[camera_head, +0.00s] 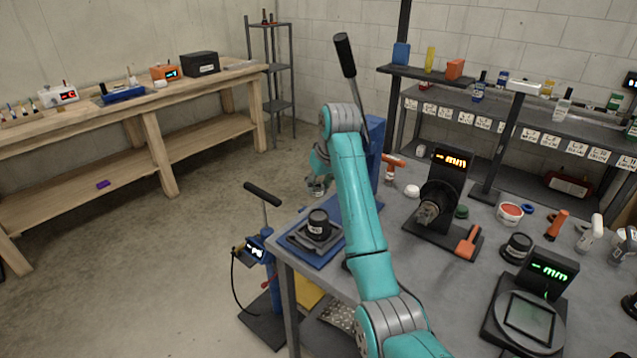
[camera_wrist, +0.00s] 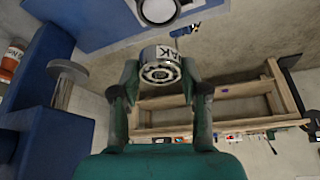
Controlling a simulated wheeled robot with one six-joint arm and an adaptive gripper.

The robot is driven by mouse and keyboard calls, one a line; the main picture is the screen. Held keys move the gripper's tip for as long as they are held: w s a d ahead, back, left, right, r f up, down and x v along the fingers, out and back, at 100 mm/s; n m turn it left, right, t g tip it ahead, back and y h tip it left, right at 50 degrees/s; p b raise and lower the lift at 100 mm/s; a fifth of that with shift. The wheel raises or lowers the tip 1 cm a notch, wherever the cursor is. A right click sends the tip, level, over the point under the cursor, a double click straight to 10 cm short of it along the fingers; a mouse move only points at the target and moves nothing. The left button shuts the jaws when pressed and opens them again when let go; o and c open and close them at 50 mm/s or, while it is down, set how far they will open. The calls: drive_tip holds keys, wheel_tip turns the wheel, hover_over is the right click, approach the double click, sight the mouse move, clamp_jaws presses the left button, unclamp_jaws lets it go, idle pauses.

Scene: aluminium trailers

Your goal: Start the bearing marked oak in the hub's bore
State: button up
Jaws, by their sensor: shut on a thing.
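My gripper (camera_wrist: 160,75) is shut on a ring bearing (camera_wrist: 160,70). The bearing's white band shows the letters "AK", with the rest of the mark cut off by the angle. In the wrist view a bright round opening (camera_wrist: 158,10) shows at the top edge, cut off, apart from the bearing.
A blue press column (camera_head: 375,140) with a long black-gripped lever (camera_head: 345,55) stands behind my arm. Its grey ram (camera_wrist: 68,80) shows in the wrist view. A gauge display (camera_head: 449,170), another display (camera_head: 548,270) and small parts crowd the table to the right. Open floor lies left.

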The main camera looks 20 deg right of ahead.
hover_over(317, 214)
drive_tip(key=s, duration=0.1)
drive_tip(key=shift+s+d+f, duration=0.1)
drive_tip(key=shift+d+f, duration=0.05)
drive_tip(key=shift+f, duration=2.7)
drive_tip(key=shift+f, duration=1.15)
drive_tip(key=o, duration=1.3)
drive_tip(key=shift+r, duration=0.1)
drive_tip(key=v, duration=0.7)
drive_tip(key=shift+s+r, duration=0.1)
drive_tip(key=shift+r, duration=0.05)
